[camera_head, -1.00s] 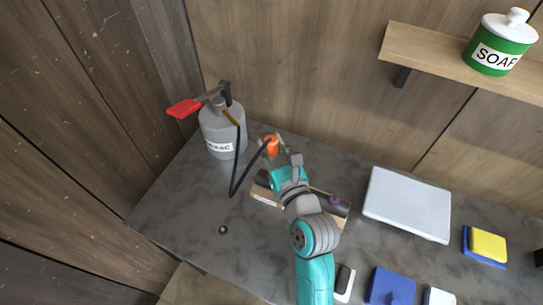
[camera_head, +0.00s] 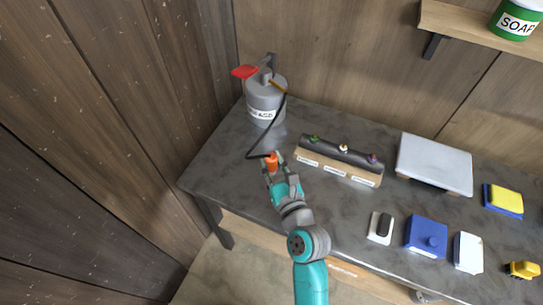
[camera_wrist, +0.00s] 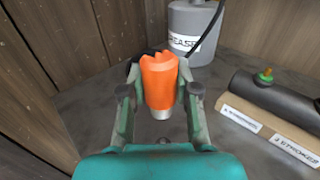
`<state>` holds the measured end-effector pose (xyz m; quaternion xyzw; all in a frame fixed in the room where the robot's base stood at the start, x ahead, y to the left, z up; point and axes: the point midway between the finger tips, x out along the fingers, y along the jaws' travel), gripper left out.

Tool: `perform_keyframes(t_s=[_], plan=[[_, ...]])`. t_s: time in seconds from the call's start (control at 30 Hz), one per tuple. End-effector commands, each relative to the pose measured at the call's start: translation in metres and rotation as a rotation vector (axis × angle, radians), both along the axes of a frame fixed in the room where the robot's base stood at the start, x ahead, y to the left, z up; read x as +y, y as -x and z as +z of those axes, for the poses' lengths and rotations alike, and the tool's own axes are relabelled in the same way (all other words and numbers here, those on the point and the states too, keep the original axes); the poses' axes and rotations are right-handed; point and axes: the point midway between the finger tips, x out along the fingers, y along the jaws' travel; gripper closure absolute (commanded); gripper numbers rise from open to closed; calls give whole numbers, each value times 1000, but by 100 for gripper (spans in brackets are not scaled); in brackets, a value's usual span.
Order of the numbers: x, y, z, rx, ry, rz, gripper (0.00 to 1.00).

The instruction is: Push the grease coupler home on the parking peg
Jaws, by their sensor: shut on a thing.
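The orange grease coupler (camera_head: 272,162) is clamped between the two fingers of my gripper (camera_head: 273,167), above the left part of the bench. In the wrist view the coupler (camera_wrist: 159,82) stands roughly upright between the fingers, its silver end down. A black hose runs from it to the grey grease can (camera_head: 265,95). I cannot make out the parking peg for certain; a small dark round spot shows just below the coupler in the wrist view. I cannot tell whether the coupler touches a peg.
A dark manifold (camera_head: 328,149) with green, white and purple fittings lies on a labelled wooden block to the right. A grey panel (camera_head: 435,164), a blue box (camera_head: 427,234) and a yellow-blue sponge (camera_head: 503,199) lie farther right. Wooden walls close off the left and back.

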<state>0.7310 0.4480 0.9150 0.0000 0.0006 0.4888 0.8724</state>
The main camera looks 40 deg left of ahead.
Motion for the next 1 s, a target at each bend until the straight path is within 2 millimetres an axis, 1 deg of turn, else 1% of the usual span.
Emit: perform_keyframes(t_s=[0.27,0.43,1.0], plan=[[0,0,0,0,0,0,100],[0,0,-5,0,2,0,100],[0,0,-48,1,1,2,100]])
